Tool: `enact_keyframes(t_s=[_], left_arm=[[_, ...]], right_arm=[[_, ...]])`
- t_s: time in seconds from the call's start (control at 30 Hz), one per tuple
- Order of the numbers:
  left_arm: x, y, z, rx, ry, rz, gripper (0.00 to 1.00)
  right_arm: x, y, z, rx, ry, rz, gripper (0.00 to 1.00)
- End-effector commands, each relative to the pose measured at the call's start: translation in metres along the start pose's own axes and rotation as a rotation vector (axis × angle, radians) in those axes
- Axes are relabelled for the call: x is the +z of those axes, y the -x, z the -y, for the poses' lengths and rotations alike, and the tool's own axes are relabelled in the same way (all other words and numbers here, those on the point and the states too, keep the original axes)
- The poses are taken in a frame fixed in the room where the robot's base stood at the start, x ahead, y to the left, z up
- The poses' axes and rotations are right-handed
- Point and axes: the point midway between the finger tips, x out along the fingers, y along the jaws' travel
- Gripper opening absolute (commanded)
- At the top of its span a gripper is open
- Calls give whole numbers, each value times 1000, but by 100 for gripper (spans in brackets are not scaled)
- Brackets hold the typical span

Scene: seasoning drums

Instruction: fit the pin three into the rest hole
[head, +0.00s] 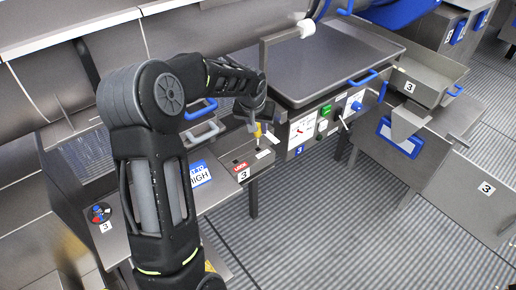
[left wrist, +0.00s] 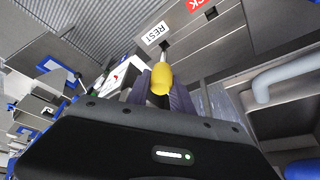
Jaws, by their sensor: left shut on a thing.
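The pin (left wrist: 160,78) has a yellow grip and a pale metal shank. My left gripper (left wrist: 160,94) is shut on the yellow grip in the left wrist view. In the head view my left gripper (head: 256,120) is above the metal ledge, with the yellow pin (head: 257,130) pointing down from it. The REST label (left wrist: 155,33) is on the ledge, and a dark rest hole (left wrist: 165,45) is beside it. The shank's tip is at or just short of this hole; I cannot tell whether it is inside. The REST label (head: 263,154) also shows in the head view. My right gripper is out of view.
A red LOCK label (head: 241,167) is on the same ledge, nearer me. A control panel (head: 312,130) with buttons stands right of the pin. A grey handle (left wrist: 285,80) is close to the gripper's right in the wrist view. Open floor (head: 320,220) lies in front.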

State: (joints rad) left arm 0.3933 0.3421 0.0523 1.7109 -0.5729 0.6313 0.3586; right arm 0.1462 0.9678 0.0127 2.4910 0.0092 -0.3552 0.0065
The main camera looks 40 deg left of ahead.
Motion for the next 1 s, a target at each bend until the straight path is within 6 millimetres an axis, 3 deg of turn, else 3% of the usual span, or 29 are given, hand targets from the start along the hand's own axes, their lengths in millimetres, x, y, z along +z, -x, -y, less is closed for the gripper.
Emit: enact_keyframes(t_s=[0.07, 0.43, 0.73, 1.0], left_arm=[[5, -11, -1, 1, -1, 0, 0], [6, -14, 0, 0, -1, 0, 0], [23, -56, 0, 0, -1, 1, 0], [23, -57, 0, 0, -1, -1, 0]], right_arm=[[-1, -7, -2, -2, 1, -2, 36], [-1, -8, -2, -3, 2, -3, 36], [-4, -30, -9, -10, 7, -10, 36], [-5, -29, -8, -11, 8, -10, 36]])
